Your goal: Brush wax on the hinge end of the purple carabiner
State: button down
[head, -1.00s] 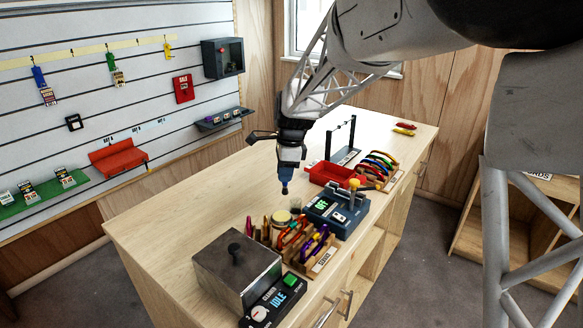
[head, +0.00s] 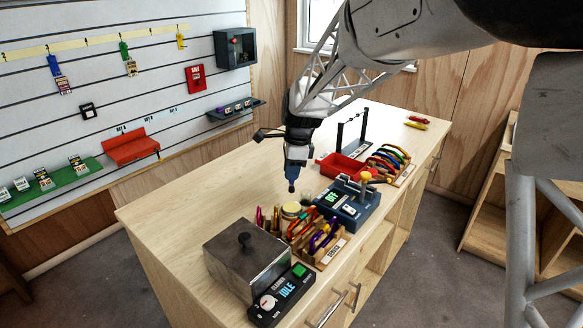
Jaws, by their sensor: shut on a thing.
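The purple carabiner (head: 319,241) sits among other carabiners in a wooden rack near the front edge of the bench. Its hinge end cannot be made out at this size. My gripper (head: 295,152) is shut on a blue tool with a dark rounded tip (head: 292,181), perhaps the brush. The tool points down in the air, above and behind the rack. A round tin with a pale yellow top (head: 291,208), perhaps the wax, stands just behind the rack, below the tool tip. The tip looks apart from both the tin and the carabiner.
A metal box with a knob (head: 245,262) and an IDLE panel (head: 286,291) stand left of the rack. A dark blue device with a yellow knob (head: 348,203), a red tray (head: 342,168) and more carabiners (head: 388,160) are to the right. The bench's left rear is clear.

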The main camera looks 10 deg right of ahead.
aim_at(292, 183)
jog(key=shift+f, duration=2.45)
jog(key=shift+f, duration=0.55)
jog(key=shift+r, duration=0.15)
dwell(0.4)
jog(key=shift+r, duration=3.4)
jog(key=shift+w, duration=0.1)
jog(key=w+d+n+g+h, duration=0.1)
jog(key=w+d+n, duration=0.4)
jog(key=w+n, duration=0.4)
jog(key=w+d+n, duration=0.5)
jog(key=w+n, duration=0.4)
jog(key=shift+w+d+f+g+h, duration=0.2)
jog(key=shift+d+g+h, duration=0.05)
jog(key=shift+g+h, duration=0.15)
